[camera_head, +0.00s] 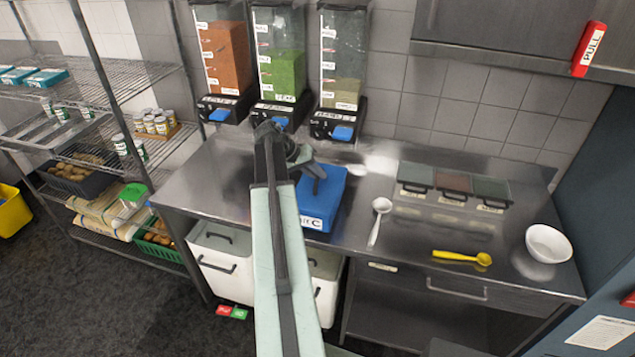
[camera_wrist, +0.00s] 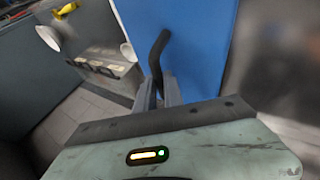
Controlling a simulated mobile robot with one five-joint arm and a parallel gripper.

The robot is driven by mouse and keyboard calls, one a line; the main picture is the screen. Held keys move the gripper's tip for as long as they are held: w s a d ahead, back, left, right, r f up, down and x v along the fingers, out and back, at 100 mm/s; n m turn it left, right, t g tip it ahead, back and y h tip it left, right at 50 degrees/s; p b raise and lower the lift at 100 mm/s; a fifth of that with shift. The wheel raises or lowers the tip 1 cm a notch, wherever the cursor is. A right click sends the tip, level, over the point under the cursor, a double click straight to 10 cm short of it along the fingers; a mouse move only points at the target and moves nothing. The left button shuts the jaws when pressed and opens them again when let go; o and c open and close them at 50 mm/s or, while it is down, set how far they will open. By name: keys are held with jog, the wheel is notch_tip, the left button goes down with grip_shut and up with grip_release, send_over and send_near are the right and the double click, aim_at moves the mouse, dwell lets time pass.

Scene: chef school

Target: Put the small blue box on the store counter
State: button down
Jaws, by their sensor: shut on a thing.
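A small blue box (camera_head: 324,200) with a white label ending in "C" shows at the steel counter's (camera_head: 370,235) front edge, left of the white spoon. Whether it rests on the top or hangs just above it, I cannot tell. My gripper (camera_head: 306,168) is at the box, shut on its dark bent handle. In the wrist view the box's blue face (camera_wrist: 195,45) fills the upper middle. My gripper's fingers (camera_wrist: 158,95) close around the lower part of the handle (camera_wrist: 157,60). My arm hides part of the box's left side.
A white spoon (camera_head: 378,220), a yellow spoon (camera_head: 462,257), a white bowl (camera_head: 549,243) and lidded containers (camera_head: 453,183) stand on the counter's right side. Wall dispensers (camera_head: 282,70) hang behind. A wire shelf (camera_head: 100,75) stands left. The counter's left part looks clear.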

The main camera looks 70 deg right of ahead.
aim_at(320, 184)
jog(key=shift+w+d+f+b, duration=0.15)
jog(key=shift+d+f+b, duration=0.05)
jog(key=shift+f+b, duration=1.3)
jog(key=shift+f, duration=0.3)
jog(key=shift+b, duration=0.3)
jog(key=shift+f, duration=0.2)
jog(key=c, duration=1.5)
grip_release()
jog(key=shift+r, duration=0.1)
jog(key=shift+o, duration=0.2)
